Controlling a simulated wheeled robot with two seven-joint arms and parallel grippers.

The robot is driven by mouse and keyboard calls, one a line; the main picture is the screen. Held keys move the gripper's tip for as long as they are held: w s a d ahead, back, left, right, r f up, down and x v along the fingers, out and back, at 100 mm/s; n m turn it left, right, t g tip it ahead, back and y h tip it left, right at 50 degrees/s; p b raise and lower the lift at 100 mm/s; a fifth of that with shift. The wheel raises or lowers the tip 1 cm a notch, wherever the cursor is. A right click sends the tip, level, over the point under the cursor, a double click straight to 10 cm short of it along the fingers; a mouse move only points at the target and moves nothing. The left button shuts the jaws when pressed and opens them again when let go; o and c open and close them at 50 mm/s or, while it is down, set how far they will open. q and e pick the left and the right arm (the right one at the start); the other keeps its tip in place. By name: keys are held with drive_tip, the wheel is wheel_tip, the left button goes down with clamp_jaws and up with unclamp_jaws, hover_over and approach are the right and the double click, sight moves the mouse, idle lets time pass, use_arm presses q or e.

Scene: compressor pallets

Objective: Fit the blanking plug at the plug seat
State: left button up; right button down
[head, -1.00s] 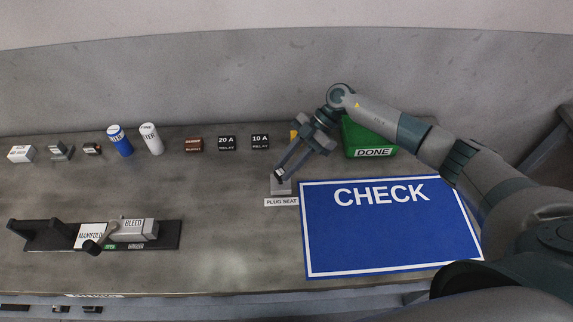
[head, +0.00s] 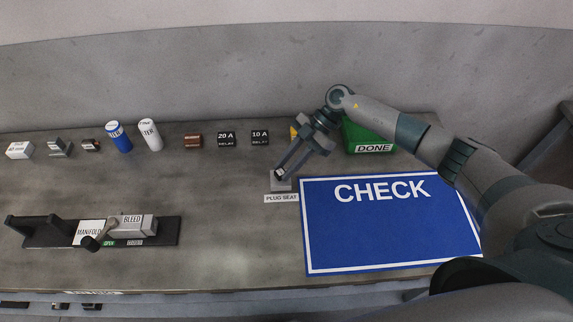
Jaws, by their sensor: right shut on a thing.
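The plug seat (head: 281,185) is a small grey block on the bench, with a white label reading PLUG SEAT (head: 282,198) in front of it. My right gripper (head: 281,173) reaches down from the upper right, its fingertips right at the top of the seat. It is shut on a small dark piece with a light mark, the blanking plug (head: 280,172). The fingers partly hide the plug, and I cannot tell whether it sits in the seat or just above it. My left gripper is not in view.
A blue CHECK mat (head: 390,235) lies to the right of the seat. A green DONE bin (head: 373,149) stands behind the mat. A 10 A relay (head: 260,138), a 20 A relay (head: 226,139) and filters line the back left. A manifold with a bleed valve (head: 132,226) is at front left.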

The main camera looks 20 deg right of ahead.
drive_tip(key=shift+f, duration=0.3)
drive_tip(key=c, duration=1.4)
unclamp_jaws()
drive_tip(key=shift+c, duration=0.2)
drive_tip(key=shift+d, duration=0.1)
drive_tip(key=shift+w+d+r+b, duration=0.15)
drive_tip(key=shift+d+r+b, duration=0.25)
drive_tip(key=shift+d+r, duration=0.1)
drive_tip(key=b+v, duration=0.4)
drive_tip(key=v, duration=1.1)
drive_tip(key=shift+d+r+b, duration=0.25)
drive_tip(key=shift+d+b, duration=0.05)
drive_tip(key=shift+b, duration=0.1)
